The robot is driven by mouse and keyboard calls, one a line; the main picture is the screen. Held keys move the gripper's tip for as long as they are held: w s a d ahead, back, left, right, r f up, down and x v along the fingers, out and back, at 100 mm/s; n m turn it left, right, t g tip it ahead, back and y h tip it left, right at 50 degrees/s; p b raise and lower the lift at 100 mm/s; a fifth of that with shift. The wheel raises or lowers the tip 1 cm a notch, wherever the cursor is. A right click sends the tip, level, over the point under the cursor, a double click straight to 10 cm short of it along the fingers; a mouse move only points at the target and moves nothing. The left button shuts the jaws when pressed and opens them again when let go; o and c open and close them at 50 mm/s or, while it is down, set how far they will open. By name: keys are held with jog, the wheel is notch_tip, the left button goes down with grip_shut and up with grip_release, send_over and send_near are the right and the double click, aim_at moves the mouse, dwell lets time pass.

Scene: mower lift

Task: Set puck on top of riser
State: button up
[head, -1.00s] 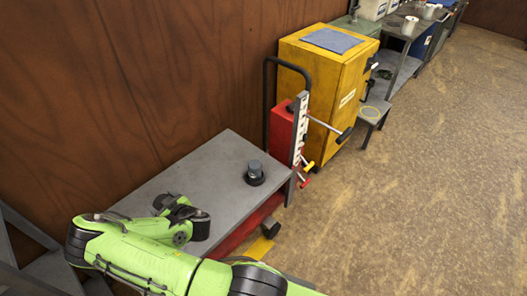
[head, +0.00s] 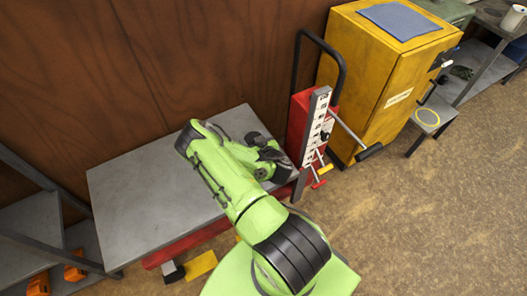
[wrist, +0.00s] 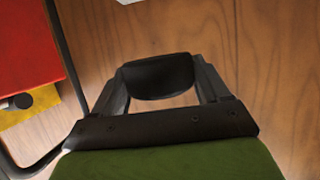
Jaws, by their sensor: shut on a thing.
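In the wrist view a dark, rounded thing, which I take to be the puck (wrist: 157,77), sits between the two dark fingers of my gripper (wrist: 160,90). The gripper is shut on it, and the wood wall is behind. In the head view my green arm reaches over the grey lift table, and its dark end (head: 270,152) is near the table's right end. The puck cannot be told apart from the gripper there. A small grey stool with a yellow ring on top (head: 428,117), probably the riser, stands right of the yellow cabinet, well away from my gripper. Its top is bare.
The grey lift table (head: 130,195) is bare on its left. The red lift column (head: 298,125) with a black handle and levers stands at its right end. The yellow cabinet (head: 375,95) is beyond it. Open floor (head: 440,220) lies at the right.

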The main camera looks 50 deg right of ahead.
notch_tip(320, 180, down, 8)
jog(key=b, duration=0.3)
jog(key=shift+w+a, duration=0.1)
jog(key=shift+f, duration=0.2)
jog(key=o, duration=1.1)
